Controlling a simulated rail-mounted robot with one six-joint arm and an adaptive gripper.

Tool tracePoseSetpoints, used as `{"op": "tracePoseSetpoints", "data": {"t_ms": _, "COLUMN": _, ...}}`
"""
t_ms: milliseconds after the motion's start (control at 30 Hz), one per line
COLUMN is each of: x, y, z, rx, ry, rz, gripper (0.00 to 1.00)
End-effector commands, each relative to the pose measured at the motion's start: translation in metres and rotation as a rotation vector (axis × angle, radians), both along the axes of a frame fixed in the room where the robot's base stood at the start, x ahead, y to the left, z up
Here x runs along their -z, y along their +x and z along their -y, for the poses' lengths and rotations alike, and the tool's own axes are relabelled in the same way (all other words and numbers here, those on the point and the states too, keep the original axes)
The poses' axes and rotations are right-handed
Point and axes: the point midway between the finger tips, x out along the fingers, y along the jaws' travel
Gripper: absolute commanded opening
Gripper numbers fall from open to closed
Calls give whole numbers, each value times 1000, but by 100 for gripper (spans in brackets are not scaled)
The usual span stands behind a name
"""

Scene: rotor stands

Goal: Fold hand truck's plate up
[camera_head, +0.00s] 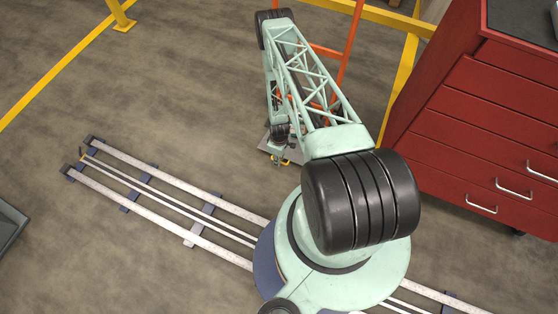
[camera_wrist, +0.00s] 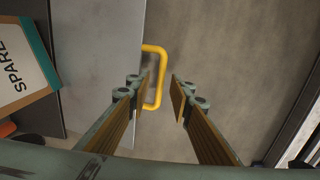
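The orange hand truck (camera_head: 345,45) stands at the top of the head view, partly hidden behind my arm. Its grey plate (camera_head: 294,154) lies low near the floor; in the wrist view the plate (camera_wrist: 97,60) fills the left part. A yellow loop handle (camera_wrist: 161,65) sticks out from the plate's right edge, and a bit of the handle (camera_head: 286,161) shows in the head view. My gripper (camera_wrist: 160,88) is open. The handle's outer bar appears between its two fingertips in the wrist view; I cannot tell the depth or any contact. In the head view my gripper (camera_head: 279,152) is over the plate.
A red drawer cabinet (camera_head: 475,125) stands to the right. Floor rails (camera_head: 160,195) run across the lower part. The floor (camera_head: 190,90) left of my arm is clear.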

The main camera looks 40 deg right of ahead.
Motion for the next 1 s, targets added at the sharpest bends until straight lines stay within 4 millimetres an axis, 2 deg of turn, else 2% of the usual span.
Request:
{"op": "tracePoseSetpoints", "data": {"t_ms": 167, "x": 0, "y": 0, "z": 0, "rx": 0, "ry": 0, "rz": 0, "gripper": 20}}
{"op": "tracePoseSetpoints", "data": {"t_ms": 400, "x": 0, "y": 0, "z": 0, "rx": 0, "ry": 0, "rz": 0, "gripper": 0}}
{"op": "tracePoseSetpoints", "data": {"t_ms": 767, "x": -3, "y": -1, "z": 1, "rx": 1, "ry": 0, "rz": 0, "gripper": 0}}
{"op": "tracePoseSetpoints", "data": {"t_ms": 1000, "x": -19, "y": -3, "z": 9, "rx": 3, "ry": -1, "rz": 1, "gripper": 0}}
